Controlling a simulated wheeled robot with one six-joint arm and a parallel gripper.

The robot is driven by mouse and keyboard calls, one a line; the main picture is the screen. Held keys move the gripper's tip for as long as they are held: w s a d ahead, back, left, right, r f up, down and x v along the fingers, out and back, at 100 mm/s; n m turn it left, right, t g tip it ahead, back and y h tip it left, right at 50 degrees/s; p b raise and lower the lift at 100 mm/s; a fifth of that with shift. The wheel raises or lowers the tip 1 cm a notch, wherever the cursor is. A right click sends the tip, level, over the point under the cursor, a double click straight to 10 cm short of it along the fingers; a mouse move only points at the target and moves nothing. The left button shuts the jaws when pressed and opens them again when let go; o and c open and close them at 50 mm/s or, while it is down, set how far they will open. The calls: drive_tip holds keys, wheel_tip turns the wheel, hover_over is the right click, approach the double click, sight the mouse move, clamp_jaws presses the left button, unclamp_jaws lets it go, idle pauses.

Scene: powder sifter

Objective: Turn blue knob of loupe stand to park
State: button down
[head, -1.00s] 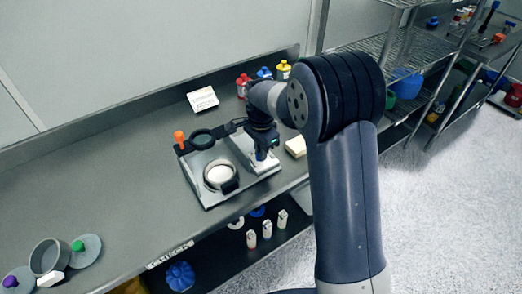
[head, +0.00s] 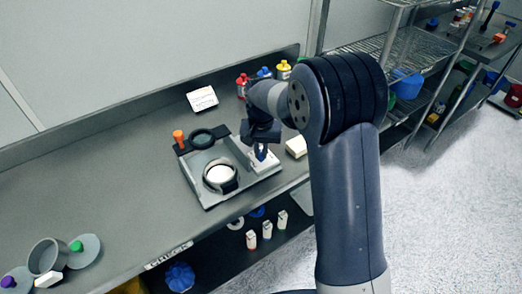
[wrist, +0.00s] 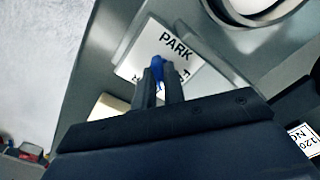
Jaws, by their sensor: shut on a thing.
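My gripper (head: 261,148) points down over this plate. In the wrist view my gripper (wrist: 160,80) is shut on the blue knob (wrist: 157,68), which shows between its fingertips. The knob's pointing direction is hidden.
A cream block (head: 296,146) lies right of the stand. Red, blue and yellow bottles (head: 283,69) and a white sign (head: 202,98) stand behind. A pot (head: 47,257) and lids are at far left. The bench between them is clear.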

drive_tip(key=n, duration=1.3)
drive_tip(key=shift+n, duration=0.4)
drive_tip(key=n, duration=1.1)
drive_tip(key=shift+r, duration=0.1)
drive_tip(key=shift+n, duration=0.5)
drive_tip(key=c, duration=1.5)
unclamp_jaws()
